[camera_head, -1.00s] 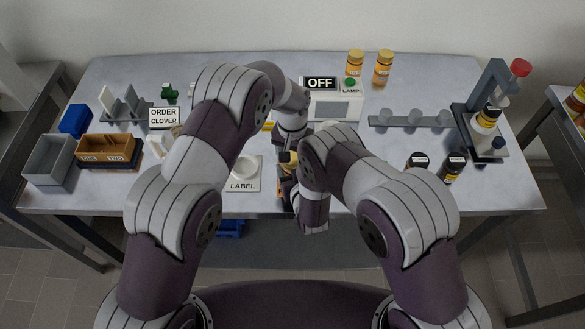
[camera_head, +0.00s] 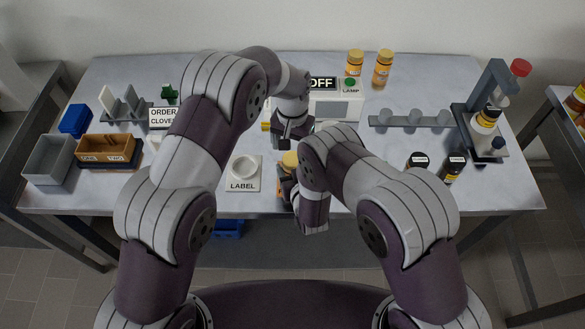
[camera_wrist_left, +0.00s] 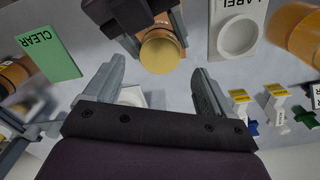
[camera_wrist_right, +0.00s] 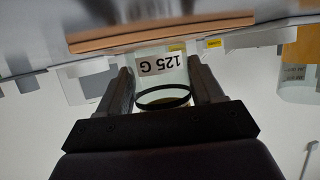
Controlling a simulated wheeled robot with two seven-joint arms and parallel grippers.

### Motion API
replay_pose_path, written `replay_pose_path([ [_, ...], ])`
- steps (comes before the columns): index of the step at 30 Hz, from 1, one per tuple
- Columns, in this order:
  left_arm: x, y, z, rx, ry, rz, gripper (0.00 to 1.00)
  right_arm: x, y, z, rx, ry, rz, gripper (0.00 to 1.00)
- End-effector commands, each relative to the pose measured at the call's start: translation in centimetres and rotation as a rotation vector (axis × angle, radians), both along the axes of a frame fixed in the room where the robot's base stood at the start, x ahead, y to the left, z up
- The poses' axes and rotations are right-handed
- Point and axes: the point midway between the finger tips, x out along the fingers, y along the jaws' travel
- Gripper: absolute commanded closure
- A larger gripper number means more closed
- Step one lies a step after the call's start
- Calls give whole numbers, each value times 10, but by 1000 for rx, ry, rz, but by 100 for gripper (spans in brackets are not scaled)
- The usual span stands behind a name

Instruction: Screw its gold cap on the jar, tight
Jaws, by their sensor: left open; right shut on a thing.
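The gold cap (camera_head: 289,159) sits on top of the jar at the front middle of the table; how tight it is I cannot tell. In the left wrist view the round gold cap (camera_wrist_left: 160,52) faces me, with an amber side behind it. My right gripper (camera_wrist_right: 163,92) is shut on the jar, which shows between its fingers as a clear body (camera_wrist_right: 162,66) with an upside-down "125 G" label and a dark ring. My left gripper (camera_wrist_left: 153,85) is open and empty, apart from the cap. In the head view my right forearm partly hides the jar.
A white LABEL pad (camera_head: 243,172) lies just left of the jar. Two gold-capped amber jars (camera_head: 383,68) stand at the back. Two dark-capped jars (camera_head: 453,168) stand right. A green CLEAR card (camera_wrist_left: 48,57) is nearby.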

Motion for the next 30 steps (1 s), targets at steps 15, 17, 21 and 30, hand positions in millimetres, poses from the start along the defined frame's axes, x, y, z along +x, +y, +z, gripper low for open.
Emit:
replay_pose_path([
  [15, 0, 0, 35, 0, -1, 386, 20, 0, 0, 0, 0, 1, 0, 100],
  [17, 0, 0, 35, 0, -1, 385, 20, 0, 0, 0, 0, 1, 0, 100],
  [21, 0, 0, 33, 0, 0, 384, 20, 0, 0, 0, 0, 1, 0, 100],
  [30, 0, 0, -10, 2, 2, 383, 20, 0, 0, 0, 0, 1, 0, 100],
])
